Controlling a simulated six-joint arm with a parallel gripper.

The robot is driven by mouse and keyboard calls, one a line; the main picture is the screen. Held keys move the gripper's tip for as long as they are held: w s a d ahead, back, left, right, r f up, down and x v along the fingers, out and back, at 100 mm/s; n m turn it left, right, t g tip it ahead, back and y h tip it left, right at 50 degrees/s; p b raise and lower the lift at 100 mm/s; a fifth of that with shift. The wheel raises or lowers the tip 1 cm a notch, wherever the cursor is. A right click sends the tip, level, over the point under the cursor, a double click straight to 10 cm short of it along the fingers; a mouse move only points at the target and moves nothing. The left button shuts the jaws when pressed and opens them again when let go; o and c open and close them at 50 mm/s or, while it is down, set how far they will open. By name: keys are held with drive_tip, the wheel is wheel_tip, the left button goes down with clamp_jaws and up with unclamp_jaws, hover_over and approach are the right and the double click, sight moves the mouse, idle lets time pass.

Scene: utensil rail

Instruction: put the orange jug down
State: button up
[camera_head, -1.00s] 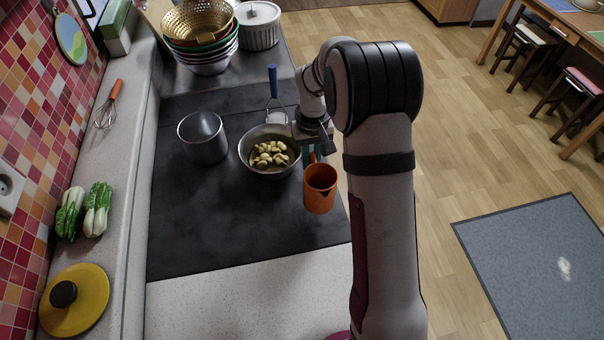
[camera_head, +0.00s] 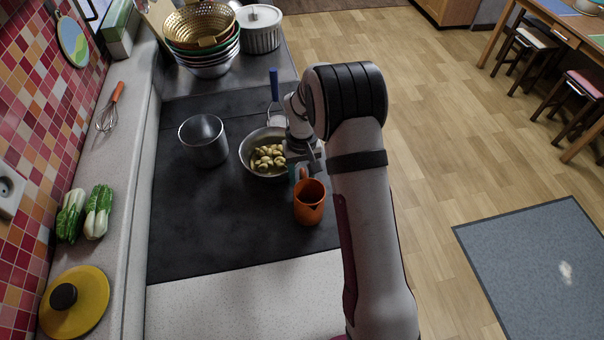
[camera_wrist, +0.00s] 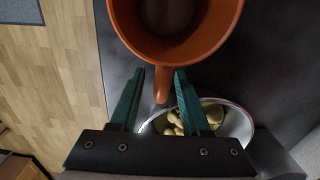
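The orange jug (camera_head: 309,207) is upright over the right part of the dark hob (camera_head: 205,235) and appears to stand on it. Its handle points to the back, toward the pan. My gripper (camera_head: 302,172) is behind the jug, at the handle. In the wrist view the jug (camera_wrist: 205,50) fills the top, with a dark interior. The green fingers of my gripper (camera_wrist: 160,75) are on either side of the handle, with a visible gap at the left finger. The jug's base contact is hard to see.
A pan (camera_head: 247,148) with pale yellow pieces is close behind the jug. A steel pot (camera_head: 204,141) stands to its left. Stacked colanders (camera_head: 202,40) and a white lidded pot (camera_head: 260,28) are at the back. The hob's front left is clear; the counter's right edge is close.

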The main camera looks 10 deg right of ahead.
wheel_tip(320, 180, up, 12)
drive_tip(key=shift+s+r, duration=0.15)
drive_tip(key=shift+r, duration=0.25)
drive_tip(key=s+a+r+m, duration=0.1)
drive_tip(key=s+r, duration=0.2)
drive_tip(key=s, duration=0.4)
drive_tip(key=s+a+r+m+y, duration=0.1)
drive_tip(key=s+r+m, duration=0.15)
drive_tip(key=s, duration=0.55)
drive_tip(key=s+a+r+m, duration=0.1)
drive_tip(key=s+r, duration=0.2)
drive_tip(key=s, duration=0.4)
drive_tip(key=s+a+f+m, duration=0.1)
drive_tip(key=s+f, duration=0.1)
drive_tip(key=s, duration=0.7)
drive_tip(key=shift+s+f+y, duration=0.25)
drive_tip(key=shift+s+y, duration=0.15)
drive_tip(key=shift+o, duration=0.4)
drive_tip(key=shift+w, duration=0.1)
